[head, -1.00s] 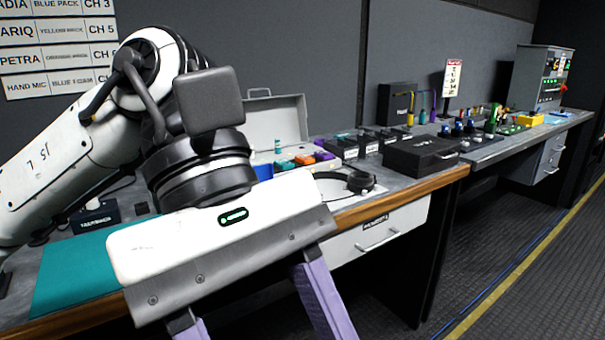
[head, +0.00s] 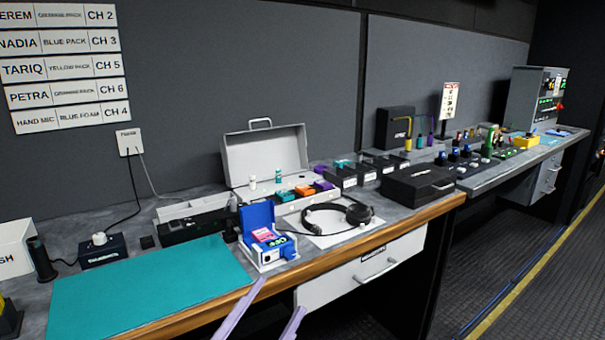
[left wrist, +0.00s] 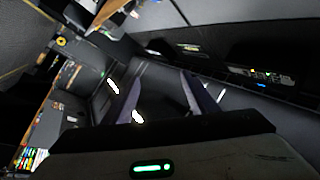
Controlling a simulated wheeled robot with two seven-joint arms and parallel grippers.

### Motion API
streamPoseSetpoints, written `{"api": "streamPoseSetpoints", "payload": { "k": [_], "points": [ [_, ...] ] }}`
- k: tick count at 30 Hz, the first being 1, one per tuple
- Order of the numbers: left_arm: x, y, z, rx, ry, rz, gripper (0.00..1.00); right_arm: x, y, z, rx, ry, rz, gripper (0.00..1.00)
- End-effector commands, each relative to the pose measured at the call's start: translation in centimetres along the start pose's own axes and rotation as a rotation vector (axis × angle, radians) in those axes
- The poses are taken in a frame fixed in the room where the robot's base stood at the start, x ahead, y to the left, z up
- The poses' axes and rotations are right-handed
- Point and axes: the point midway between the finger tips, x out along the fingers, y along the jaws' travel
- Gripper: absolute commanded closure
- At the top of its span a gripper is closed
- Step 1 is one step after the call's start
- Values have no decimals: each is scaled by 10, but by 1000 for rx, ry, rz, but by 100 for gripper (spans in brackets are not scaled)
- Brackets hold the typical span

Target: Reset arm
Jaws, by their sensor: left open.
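My left gripper (head: 262,318) shows at the bottom edge of the head view as two pale purple fingers, spread apart with nothing between them. It is low in front of the desk's wooden front edge, below the blue open case (head: 258,235). In the left wrist view the two fingers (left wrist: 160,95) also stand apart and empty, facing a dim, tilted view of the truck. My right gripper is not in view.
The desk (head: 400,215) carries a teal mat (head: 150,290), headphones (head: 340,216), an open grey toolbox (head: 265,153) and a black case (head: 418,182). A drawer (head: 362,272) sits under its front edge. The floor (head: 510,240) on the right is clear.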

Motion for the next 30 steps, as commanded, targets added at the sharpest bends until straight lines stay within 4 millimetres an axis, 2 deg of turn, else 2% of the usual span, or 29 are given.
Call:
{"api": "streamPoseSetpoints", "payload": {
  "k": [1,3,5,6,10,12,15,18,21,30],
  "points": [
    [-23,11,32,-84,-131,12,47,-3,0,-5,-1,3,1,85],
    [-56,28,71,-188,-296,24,47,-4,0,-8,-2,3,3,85],
    [-89,44,100,-273,-433,33,47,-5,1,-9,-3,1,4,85],
    [-113,54,116,-326,-521,38,47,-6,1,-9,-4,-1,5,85],
    [-195,89,155,-486,-792,50,47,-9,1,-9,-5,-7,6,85],
    [-236,106,166,-557,-915,52,47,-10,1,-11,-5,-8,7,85],
    [-284,124,173,-634,-1053,54,47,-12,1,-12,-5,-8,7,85],
    [-315,135,175,-680,-1139,54,47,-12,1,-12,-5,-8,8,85],
    [-330,141,175,-703,-1181,54,47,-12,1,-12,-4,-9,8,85],
    [-332,142,175,-706,-1188,54,47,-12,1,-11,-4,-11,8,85]
  ]
}}
